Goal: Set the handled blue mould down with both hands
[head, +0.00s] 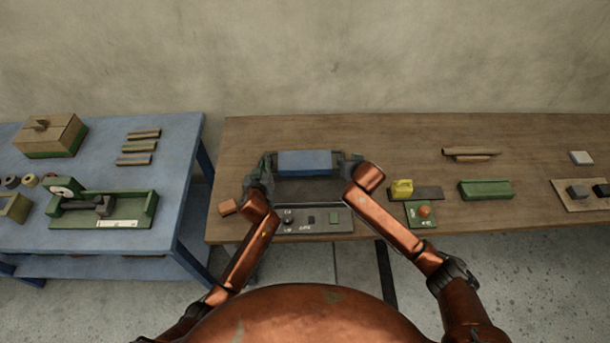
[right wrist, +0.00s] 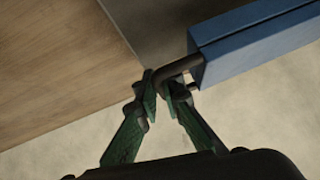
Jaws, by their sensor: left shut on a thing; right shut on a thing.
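The blue mould (head: 305,162) is a long block with a dark handle at its end. In the head view it lies level between my two grippers, over a dark grey plate on the brown table. My left gripper (head: 266,172) is at its left end, shut, with the grip itself small and partly hidden. My right gripper (head: 347,165) is at its right end, mostly behind my arm. In the right wrist view the right gripper (right wrist: 165,88) is shut on the dark handle (right wrist: 185,66) of the mould (right wrist: 255,42). I cannot tell whether the mould touches the plate.
A grey control panel (head: 300,221) lies in front of the plate. A yellow object (head: 401,189) and a green trough (head: 486,190) stand to the right. A blue table (head: 185,150) with a scale is at left.

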